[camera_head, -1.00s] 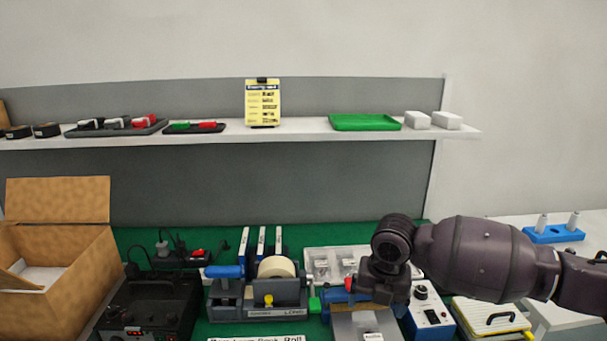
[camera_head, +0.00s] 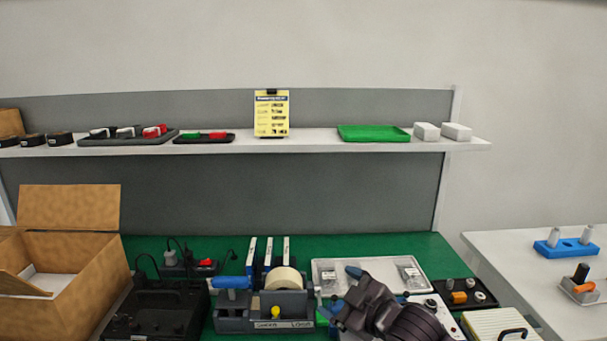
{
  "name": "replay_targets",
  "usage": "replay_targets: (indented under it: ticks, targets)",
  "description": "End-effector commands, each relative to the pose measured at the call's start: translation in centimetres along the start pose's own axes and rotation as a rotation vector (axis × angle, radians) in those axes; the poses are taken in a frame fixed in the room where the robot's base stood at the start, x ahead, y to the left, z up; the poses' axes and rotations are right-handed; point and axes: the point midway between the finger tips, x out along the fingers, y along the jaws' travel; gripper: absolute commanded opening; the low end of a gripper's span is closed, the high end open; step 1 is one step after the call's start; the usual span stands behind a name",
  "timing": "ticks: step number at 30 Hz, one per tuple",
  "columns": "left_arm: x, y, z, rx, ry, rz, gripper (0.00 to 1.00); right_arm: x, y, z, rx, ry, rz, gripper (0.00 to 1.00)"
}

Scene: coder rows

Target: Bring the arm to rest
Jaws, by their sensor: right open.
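My right gripper (camera_head: 347,296) is low at the bottom of the camera_head view, right of centre, with its dark arm coming in from the bottom edge. It is over the front of the bench, beside the label-roll device (camera_head: 262,308), and hides part of the white tray (camera_head: 325,268) behind it and the equipment below it. Its jaws are open, and I see nothing held between them. My left gripper is not in view.
An open cardboard box (camera_head: 88,268) stands at the left of the green bench mat (camera_head: 400,250). A shelf (camera_head: 300,144) with trays runs along the back. A white side table (camera_head: 525,250) at right holds a blue rack (camera_head: 566,247). The air above the bench is clear.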

Motion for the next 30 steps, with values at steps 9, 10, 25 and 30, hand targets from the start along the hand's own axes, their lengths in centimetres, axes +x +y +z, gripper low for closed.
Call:
replay_targets:
  ticks: [9,10,25,30]
  targets:
    - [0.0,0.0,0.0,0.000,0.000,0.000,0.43,-5.9,-2.3,7.3,0.319,-0.009,0.197,0.88]
    - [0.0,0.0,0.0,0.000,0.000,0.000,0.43,-6.6,-2.5,8.1,0.339,-0.017,0.216,0.88]
    - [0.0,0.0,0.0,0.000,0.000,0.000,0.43,-21.3,-11.5,22.4,0.592,-0.354,0.430,0.88]
    - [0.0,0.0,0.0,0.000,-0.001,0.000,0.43,-26.2,-16.0,25.4,0.670,-0.478,0.450,0.88]
